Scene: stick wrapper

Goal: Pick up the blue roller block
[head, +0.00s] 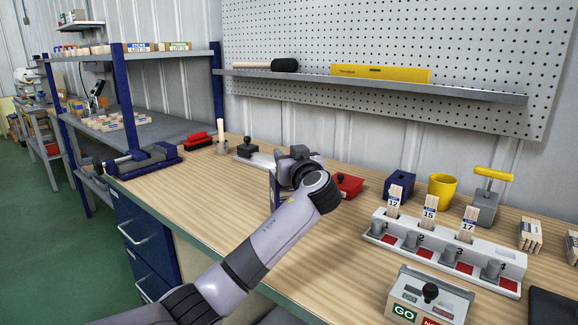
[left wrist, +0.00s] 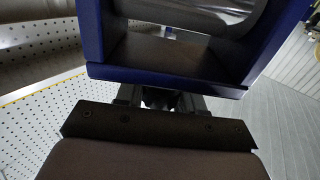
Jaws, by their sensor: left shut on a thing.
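The blue roller block (left wrist: 165,62) fills the top of the left wrist view, a blue frame around a grey roller. My left gripper (left wrist: 160,98) is shut on its near edge. In the head view, my left gripper (head: 292,172) is over the bench behind its own wrist, and its fingertips are hidden. A dark blue strip of the block (head: 274,190) shows just left of the wrist. Most of the block is hidden there by my arm. Whether it touches the bench cannot be told. My right gripper is not in view.
On the wooden bench (head: 185,185) stand a blue holder (head: 399,185), a yellow cup (head: 441,191), a red box (head: 347,187) and a white numbered rack (head: 440,250) with sticks. A blue vise (head: 145,160) is at the left. The bench's left front is clear.

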